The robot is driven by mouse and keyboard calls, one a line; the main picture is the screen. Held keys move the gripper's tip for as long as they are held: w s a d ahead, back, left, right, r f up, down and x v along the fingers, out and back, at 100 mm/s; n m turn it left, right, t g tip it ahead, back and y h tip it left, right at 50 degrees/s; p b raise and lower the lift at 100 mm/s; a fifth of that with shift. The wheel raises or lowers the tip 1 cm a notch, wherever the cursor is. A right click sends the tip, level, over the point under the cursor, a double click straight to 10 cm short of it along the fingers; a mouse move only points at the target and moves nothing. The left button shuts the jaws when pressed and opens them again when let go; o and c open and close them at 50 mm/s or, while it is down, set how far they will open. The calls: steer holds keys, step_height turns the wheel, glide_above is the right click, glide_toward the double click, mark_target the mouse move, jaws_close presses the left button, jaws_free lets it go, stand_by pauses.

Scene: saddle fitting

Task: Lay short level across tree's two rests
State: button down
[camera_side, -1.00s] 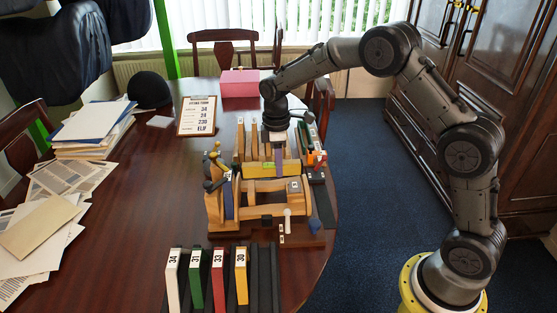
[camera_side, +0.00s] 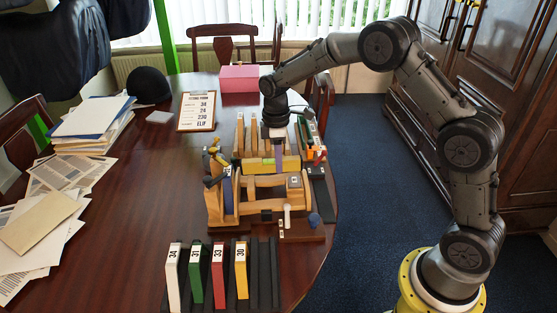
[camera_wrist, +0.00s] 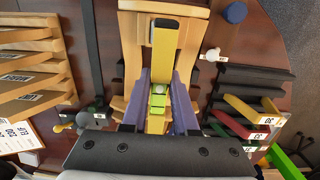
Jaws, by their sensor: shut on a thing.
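The short level is a yellow bar with a green vial. It shows in the side view (camera_side: 258,165) and in the wrist view (camera_wrist: 162,60). My gripper (camera_side: 278,158) is shut on it near the vial, with a purple finger on each side in the wrist view (camera_wrist: 159,90). The wooden tree (camera_side: 262,208) stands on a base below. In the wrist view the level lines up lengthwise over the tree's tan wood (camera_wrist: 138,22). The two rests are partly hidden by the level and fingers. I cannot tell whether the level touches them.
A rack of upright wooden boards (camera_side: 249,131) stands behind the tree. Black slots in front hold white, green, red and yellow boards (camera_side: 241,270). A pale peg (camera_side: 287,215) sticks out of the tree's front. A clipboard (camera_side: 197,112) and pink box (camera_side: 239,79) lie farther back.

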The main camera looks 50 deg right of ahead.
steer(key=shift+f, duration=1.65)
stand_by(1.4)
stand_by(0.5)
steer(key=shift+c, duration=1)
jaws_free()
steer(key=shift+r, duration=2.5)
steer(key=shift+r, duration=1.5)
steer(key=shift+r, duration=0.1)
